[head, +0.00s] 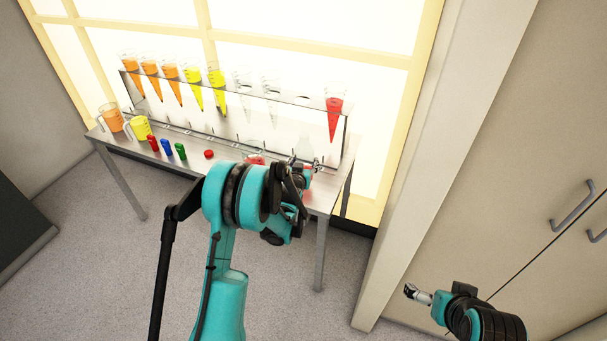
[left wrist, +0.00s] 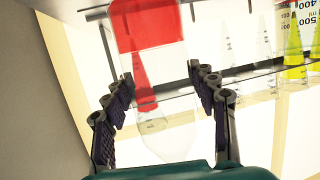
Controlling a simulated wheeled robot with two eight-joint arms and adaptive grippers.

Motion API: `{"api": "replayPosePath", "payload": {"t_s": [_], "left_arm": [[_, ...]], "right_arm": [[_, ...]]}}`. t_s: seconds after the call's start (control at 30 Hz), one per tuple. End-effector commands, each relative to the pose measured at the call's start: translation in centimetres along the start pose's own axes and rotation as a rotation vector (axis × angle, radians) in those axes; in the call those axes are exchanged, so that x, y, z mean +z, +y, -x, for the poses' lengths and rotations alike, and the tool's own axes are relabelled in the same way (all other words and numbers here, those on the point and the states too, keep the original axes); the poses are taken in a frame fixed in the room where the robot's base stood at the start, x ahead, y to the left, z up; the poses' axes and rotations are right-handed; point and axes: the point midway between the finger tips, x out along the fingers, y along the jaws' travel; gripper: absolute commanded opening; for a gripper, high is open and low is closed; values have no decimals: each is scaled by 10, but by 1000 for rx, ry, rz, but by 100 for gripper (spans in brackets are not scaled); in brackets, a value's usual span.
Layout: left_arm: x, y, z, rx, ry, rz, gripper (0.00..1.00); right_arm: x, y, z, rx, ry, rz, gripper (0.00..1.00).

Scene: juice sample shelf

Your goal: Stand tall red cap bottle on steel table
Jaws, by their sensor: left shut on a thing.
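A clear bottle (head: 303,146) with a red section low on it is at the right end of the steel table (head: 315,197). My left gripper (head: 305,163) is shut on this bottle from the front. The bottle looks roughly upright. I cannot tell whether its base touches the table. My right gripper (head: 418,294) is away from the table at lower right, too small to read.
A rack (head: 235,118) holds orange, yellow, clear and red cones (head: 334,112). An orange jug (head: 111,117), yellow jug (head: 140,128), small red, blue and green items (head: 166,147) and a red disc (head: 208,153) stand left. A red-tinted vessel (head: 255,159) is close to my left gripper. Cabinet doors (head: 510,200) are right.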

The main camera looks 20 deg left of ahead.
Motion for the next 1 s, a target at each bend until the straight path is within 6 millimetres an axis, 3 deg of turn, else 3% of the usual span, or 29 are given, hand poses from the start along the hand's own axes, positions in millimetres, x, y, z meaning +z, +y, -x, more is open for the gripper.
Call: {"api": "replayPosePath", "payload": {"t_s": [0.13,0.37,0.73,0.77,0.8,1.0], "left_arm": [[8,-3,-4,1,1,0,6],[40,-2,-14,1,1,0,6],[41,-2,-14,1,1,0,6],[41,-2,-14,1,0,0,66],[41,-2,-14,1,0,0,76],[41,-2,-14,1,0,0,78]], "right_arm": [[3,0,-4,0,0,0,100],[14,0,-19,0,0,0,100],[12,0,-17,0,0,0,100],[12,0,-17,0,0,0,100],[12,0,-17,0,0,0,100],[12,0,-17,0,0,0,100]]}}
